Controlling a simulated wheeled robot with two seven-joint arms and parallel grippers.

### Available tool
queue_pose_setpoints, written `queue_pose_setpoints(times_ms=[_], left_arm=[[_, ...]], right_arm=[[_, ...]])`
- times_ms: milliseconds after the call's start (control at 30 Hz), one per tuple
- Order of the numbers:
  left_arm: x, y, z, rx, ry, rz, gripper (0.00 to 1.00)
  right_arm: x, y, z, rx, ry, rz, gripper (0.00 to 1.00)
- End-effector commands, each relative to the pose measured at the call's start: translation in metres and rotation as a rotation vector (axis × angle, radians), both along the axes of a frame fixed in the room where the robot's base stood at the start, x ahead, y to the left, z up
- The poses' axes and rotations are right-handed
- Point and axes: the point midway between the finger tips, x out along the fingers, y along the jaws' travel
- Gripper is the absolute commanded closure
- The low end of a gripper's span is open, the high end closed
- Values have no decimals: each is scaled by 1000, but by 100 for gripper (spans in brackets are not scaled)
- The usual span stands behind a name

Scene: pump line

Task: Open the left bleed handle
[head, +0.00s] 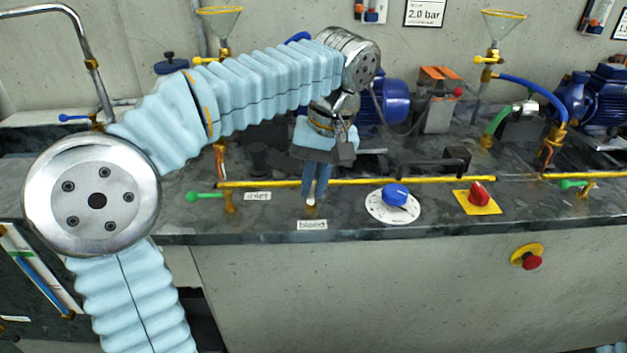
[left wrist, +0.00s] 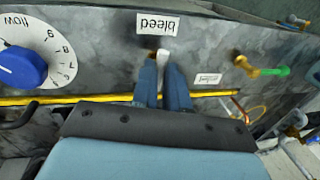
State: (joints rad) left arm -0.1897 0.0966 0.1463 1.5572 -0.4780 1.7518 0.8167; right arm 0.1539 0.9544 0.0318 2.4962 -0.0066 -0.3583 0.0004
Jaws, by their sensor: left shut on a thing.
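My left gripper (head: 314,196) reaches down to the bench front above the "bleed" label (head: 312,225). Its two blue fingers are shut on the pale bleed handle (left wrist: 162,60), which shows between the fingertips in the left wrist view. A bit of brass shows beside the handle there. In the head view the fingers hide most of the handle, and only a small pale and brass end shows below them. I cannot tell the handle's exact angle. My right gripper is not in view.
Left of the gripper is a green inlet handle (head: 204,196) with its label (head: 257,196). A yellow pipe (head: 400,182) runs behind. To the right are a blue flow knob (head: 396,195), a red switch (head: 477,193) and a red emergency button (head: 531,261).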

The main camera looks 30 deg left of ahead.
Motion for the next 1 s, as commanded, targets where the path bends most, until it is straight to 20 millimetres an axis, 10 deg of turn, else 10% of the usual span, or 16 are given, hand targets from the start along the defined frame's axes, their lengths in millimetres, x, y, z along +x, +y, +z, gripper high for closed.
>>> queue_pose_setpoints(times_ms=[700,867,1000], left_arm=[[1,0,1,0,-3,80,100],[1,0,0,-1,-2,79,65],[1,0,0,0,-2,79,61]], right_arm=[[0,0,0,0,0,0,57],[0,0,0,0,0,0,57],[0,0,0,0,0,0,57]])
